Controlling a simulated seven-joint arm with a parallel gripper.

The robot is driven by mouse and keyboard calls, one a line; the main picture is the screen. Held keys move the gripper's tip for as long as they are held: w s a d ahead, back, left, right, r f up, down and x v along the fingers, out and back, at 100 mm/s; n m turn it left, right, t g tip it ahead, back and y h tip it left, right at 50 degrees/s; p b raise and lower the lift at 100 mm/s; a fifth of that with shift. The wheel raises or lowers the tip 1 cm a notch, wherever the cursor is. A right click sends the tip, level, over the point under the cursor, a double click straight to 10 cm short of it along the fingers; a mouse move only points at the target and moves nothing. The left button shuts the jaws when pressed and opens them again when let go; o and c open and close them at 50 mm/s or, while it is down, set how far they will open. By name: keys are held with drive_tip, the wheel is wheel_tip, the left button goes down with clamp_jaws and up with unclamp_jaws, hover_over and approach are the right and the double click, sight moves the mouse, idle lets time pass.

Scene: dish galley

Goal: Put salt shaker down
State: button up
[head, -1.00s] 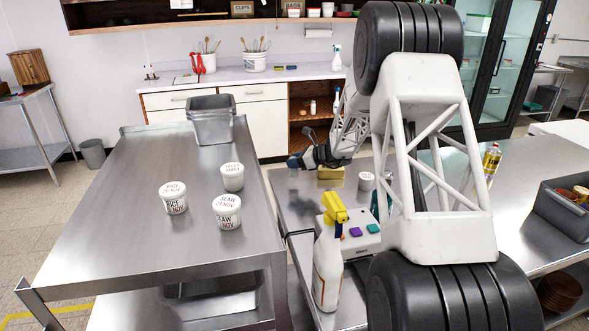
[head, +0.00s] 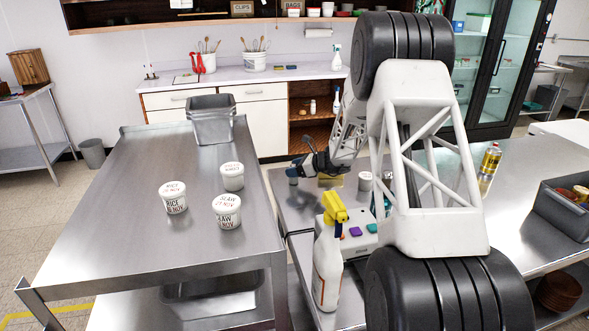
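A small grey cylinder with a bluish top, which looks like the salt shaker (head: 292,176), stands upright at the left edge of the steel counter beyond the spray bottle. My gripper (head: 303,165) is just above and to the right of it, small and dark in this view. The gripper's fingers point left and overlap the shaker's top or sit close to it. I cannot tell whether they touch it or how wide they are apart. My arm covers part of the counter to the right.
Close to the gripper are a yellow block (head: 330,181) and a white tub (head: 365,181). A yellow-topped spray bottle (head: 328,262) and a white box with coloured buttons (head: 357,236) stand nearer. The left steel table (head: 120,235) holds labelled tubs (head: 227,211) and metal pans (head: 211,121).

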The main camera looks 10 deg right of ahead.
drive_tip(key=shift+r, duration=0.1)
drive_tip(key=shift+d+r, duration=0.1)
drive_tip(key=shift+d, duration=0.05)
drive_tip(key=v, duration=1.1)
drive_tip(key=shift+s+d, duration=0.25)
drive_tip(key=shift+d, duration=0.05)
drive_tip(key=shift+r, duration=0.1)
drive_tip(key=shift+r, duration=0.1)
idle(0.4)
